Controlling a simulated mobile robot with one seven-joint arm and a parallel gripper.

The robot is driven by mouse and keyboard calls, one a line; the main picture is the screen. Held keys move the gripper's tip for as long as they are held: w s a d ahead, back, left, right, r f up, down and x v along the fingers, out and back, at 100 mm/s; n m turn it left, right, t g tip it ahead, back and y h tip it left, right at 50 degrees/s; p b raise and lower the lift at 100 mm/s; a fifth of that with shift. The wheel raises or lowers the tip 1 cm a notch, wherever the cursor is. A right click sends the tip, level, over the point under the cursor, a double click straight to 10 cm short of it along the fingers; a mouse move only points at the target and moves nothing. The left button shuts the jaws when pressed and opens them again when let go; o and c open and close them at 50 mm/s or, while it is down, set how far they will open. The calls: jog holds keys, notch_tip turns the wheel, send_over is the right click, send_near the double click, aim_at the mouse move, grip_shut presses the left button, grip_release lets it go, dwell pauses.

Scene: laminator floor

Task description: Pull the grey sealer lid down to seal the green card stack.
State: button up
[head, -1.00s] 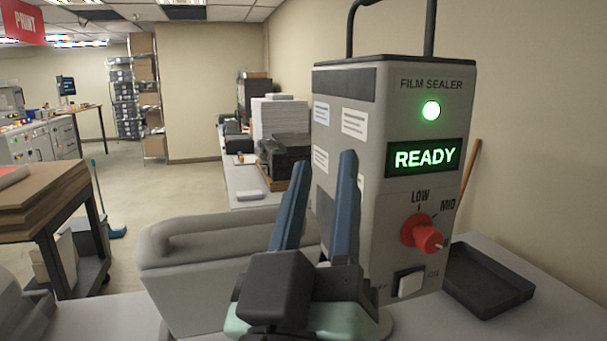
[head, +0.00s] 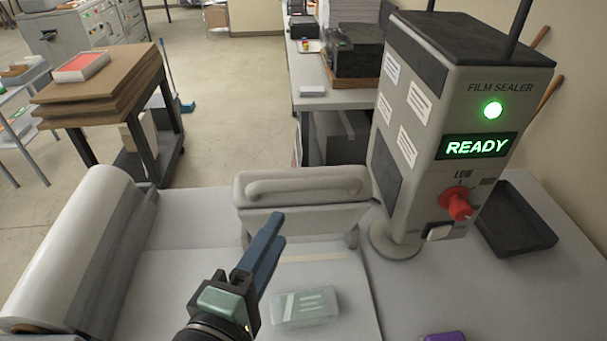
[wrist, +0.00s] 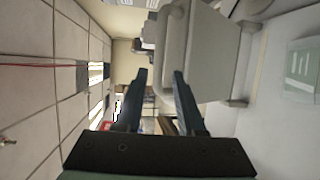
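The grey sealer lid (head: 305,220) stands raised at the back of the sealer bed, with a bar handle (head: 305,183) along its top. In the wrist view the lid (wrist: 200,50) is to the right of the fingers. The pale green card stack (head: 305,307) lies flat on the bed in front of the lid; it also shows in the wrist view (wrist: 302,70). My gripper (head: 274,227) appears in front of the lid's left half, below the handle in the picture. Its blue fingers are apart and empty in the wrist view (wrist: 160,74). I cannot tell whether they touch the lid.
The film sealer tower (head: 440,130) stands right of the lid, with a green lamp, a READY display and a red knob (head: 456,205). A black tray (head: 515,222) is right of it. A large film roll (head: 80,250) lies left. A purple object (head: 444,337) is at the front edge.

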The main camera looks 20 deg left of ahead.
aim_at(302, 187)
jog(key=w+b, duration=0.1)
jog(key=w, duration=0.2)
jog(key=w+a+b, duration=0.1)
jog(key=w, duration=0.3)
jog(key=w+f+b, duration=0.1)
jog(key=w+b, duration=0.1)
jog(key=w, duration=0.2)
jog(key=shift+w+a+f, duration=0.1)
jog(key=shift+w+a, duration=0.1)
jog(key=shift+w+a+f, duration=0.1)
jog(key=shift+w+f, duration=0.1)
jog(key=shift+w, duration=0.3)
grip_shut()
dwell(0.9)
